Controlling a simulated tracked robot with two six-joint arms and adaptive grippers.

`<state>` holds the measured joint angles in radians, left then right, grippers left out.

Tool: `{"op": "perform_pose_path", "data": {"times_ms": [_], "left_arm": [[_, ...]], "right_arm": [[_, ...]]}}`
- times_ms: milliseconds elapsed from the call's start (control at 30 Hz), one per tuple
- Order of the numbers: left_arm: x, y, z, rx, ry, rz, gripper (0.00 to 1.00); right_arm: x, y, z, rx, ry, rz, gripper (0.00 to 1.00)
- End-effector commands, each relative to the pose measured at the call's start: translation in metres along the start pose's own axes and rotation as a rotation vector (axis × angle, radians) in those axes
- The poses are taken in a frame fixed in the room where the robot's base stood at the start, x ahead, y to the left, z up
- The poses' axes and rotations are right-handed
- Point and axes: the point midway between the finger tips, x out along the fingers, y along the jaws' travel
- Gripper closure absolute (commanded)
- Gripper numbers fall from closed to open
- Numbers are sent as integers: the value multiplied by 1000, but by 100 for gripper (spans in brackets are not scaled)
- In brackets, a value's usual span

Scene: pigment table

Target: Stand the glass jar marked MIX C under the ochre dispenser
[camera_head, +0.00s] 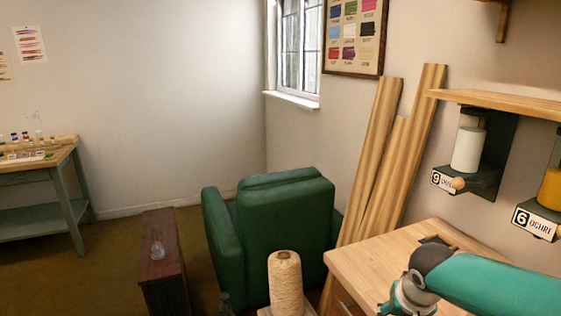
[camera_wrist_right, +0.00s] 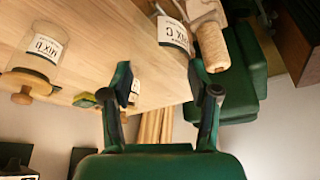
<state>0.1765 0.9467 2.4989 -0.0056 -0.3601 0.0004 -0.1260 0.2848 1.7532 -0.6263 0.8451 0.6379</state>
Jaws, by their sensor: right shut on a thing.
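The ochre dispenser (camera_head: 550,190) hangs on the right wall at the right edge of the head view, with its label "6 OCHRE" (camera_head: 534,223). My right arm reaches in at the lower right of that view, over the wooden table (camera_head: 375,255); its gripper is largely cut off. In the right wrist view, my right gripper (camera_wrist_right: 161,75) is shut on the glass jar MIX C, whose label (camera_wrist_right: 173,36) shows just beyond the fingertips, partly cut; its clear glass is hard to make out. My left gripper is not in view.
A jar marked MIX D (camera_wrist_right: 42,55) stands on the table. A white dispenser numbered 9 (camera_head: 468,150) hangs left of the ochre one, under a shelf (camera_head: 500,101). A twine cone (camera_head: 285,282), green armchair (camera_head: 280,225) and leaning planks (camera_head: 372,160) are left of the table.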

Motion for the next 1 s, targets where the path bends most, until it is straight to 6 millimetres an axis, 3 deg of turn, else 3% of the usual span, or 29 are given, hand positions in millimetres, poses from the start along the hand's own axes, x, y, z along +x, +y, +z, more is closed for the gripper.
{"op": "perform_pose_path", "data": {"times_ms": [100,233,333,467,700,1000], "left_arm": [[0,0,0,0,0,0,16],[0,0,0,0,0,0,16],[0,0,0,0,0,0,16],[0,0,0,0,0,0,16],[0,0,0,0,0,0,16],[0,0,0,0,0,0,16]], "right_arm": [[31,-27,11,-112,-2,-46,83],[38,-44,1,-182,5,-77,83],[44,-40,1,-186,2,-77,83],[62,-29,18,-201,-3,-82,83],[127,-1,78,-275,-9,-115,83],[148,-22,113,-294,0,-124,83]]}}
